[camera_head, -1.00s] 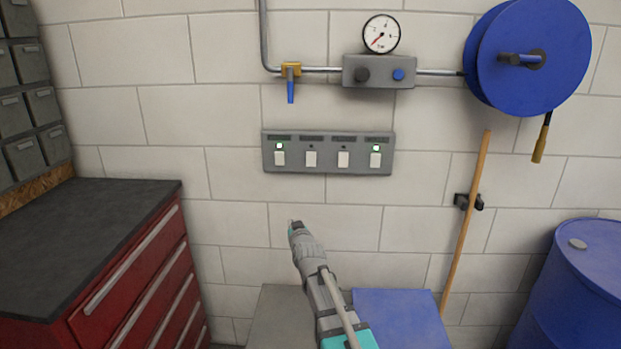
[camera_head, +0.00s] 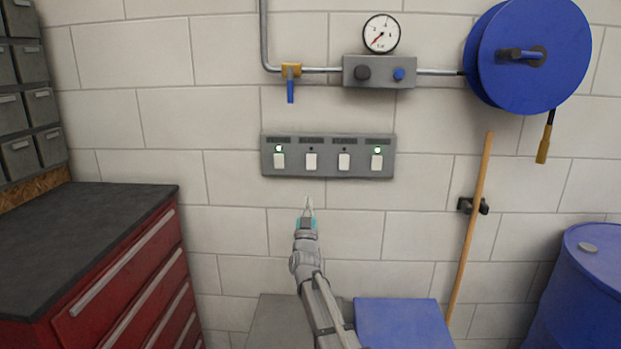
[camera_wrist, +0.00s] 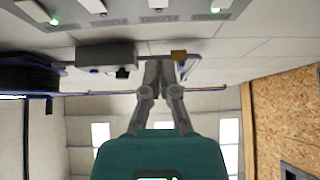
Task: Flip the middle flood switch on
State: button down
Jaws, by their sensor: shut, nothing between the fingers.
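A grey switch panel (camera_head: 328,172) is fixed to the wall, with several white rocker switches in a row. Green lamps are lit above the far-left switch (camera_head: 279,161) and the far-right switch (camera_head: 377,163). The lamps above the two inner switches, left (camera_head: 311,161) and right (camera_head: 344,162), are dark. In the wrist view the panel (camera_wrist: 130,14) crosses the top, beyond my gripper (camera_wrist: 165,68).
Above the panel are a pipe with a blue-handled valve (camera_head: 291,88), a grey regulator box (camera_head: 379,72) and a gauge (camera_head: 381,34). A blue hose reel (camera_head: 500,75), wooden pole (camera_head: 471,225) and blue drum (camera_head: 585,285) stand right. A red cabinet (camera_head: 120,285) is at left.

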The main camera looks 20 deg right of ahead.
aim_at(311, 165)
jog(key=shift+d+r, duration=0.1)
dwell(0.4)
jog(key=p+x, duration=0.2)
jog(key=x, duration=0.2)
jog(key=f+p+x, duration=0.1)
jog(key=x, duration=0.2)
jog(key=w+p+x, duration=0.1)
jog(key=p+x, duration=0.1)
jog(key=x, duration=0.2)
jog(key=shift+w+d+p, duration=0.2)
jog(key=shift+w+p, duration=0.15)
jog(key=shift+w+d+f, duration=0.1)
jog(key=shift+w+d, duration=0.15)
jog(key=shift+w, duration=0.35)
